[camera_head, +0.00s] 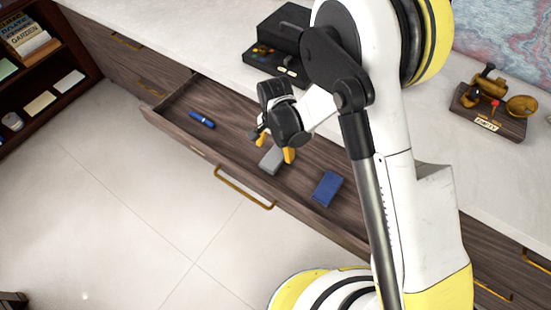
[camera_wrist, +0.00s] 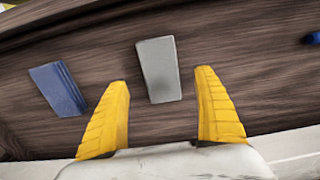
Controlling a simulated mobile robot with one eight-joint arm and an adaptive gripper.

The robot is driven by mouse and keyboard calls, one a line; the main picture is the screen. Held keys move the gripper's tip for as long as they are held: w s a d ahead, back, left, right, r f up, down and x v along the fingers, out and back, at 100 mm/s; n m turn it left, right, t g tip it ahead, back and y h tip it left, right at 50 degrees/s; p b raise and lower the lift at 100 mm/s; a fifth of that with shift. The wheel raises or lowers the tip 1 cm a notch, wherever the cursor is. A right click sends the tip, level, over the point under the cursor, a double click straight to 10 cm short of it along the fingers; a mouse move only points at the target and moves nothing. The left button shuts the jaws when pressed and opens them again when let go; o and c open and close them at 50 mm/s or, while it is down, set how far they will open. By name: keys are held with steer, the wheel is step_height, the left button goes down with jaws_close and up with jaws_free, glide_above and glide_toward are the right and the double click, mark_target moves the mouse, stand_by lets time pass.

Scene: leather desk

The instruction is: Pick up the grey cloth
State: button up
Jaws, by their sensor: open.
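The grey cloth (camera_head: 271,160) is a small flat folded rectangle lying on the floor of the open drawer. It also shows in the wrist view (camera_wrist: 159,70), just beyond and between the fingertips. My gripper (camera_head: 275,146) is over the drawer, close to the cloth. In the wrist view my gripper (camera_wrist: 161,88) is open and empty, with its yellow fingers on either side of the cloth's near end. I cannot tell how high the fingertips are above the drawer floor.
The wooden drawer (camera_head: 169,122) also holds a blue folded cloth (camera_head: 327,188) to the right and a blue pen-like object (camera_head: 202,119) to the left. A black box (camera_head: 280,45) and a brass device on a wooden base (camera_head: 491,100) stand on the white top.

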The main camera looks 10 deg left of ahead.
mark_target(275, 156)
step_height(275, 156, down, 5)
steer(key=b, duration=0.3)
steer(key=shift+f, duration=0.15)
steer(key=c, duration=1.2)
steer(key=shift+r, duration=0.2)
steer(key=shift+c, duration=0.2)
step_height(275, 156, up, 10)
steer(key=p, duration=0.4)
steer(key=shift+w+p, duration=0.1)
steer(key=shift+p, duration=0.2)
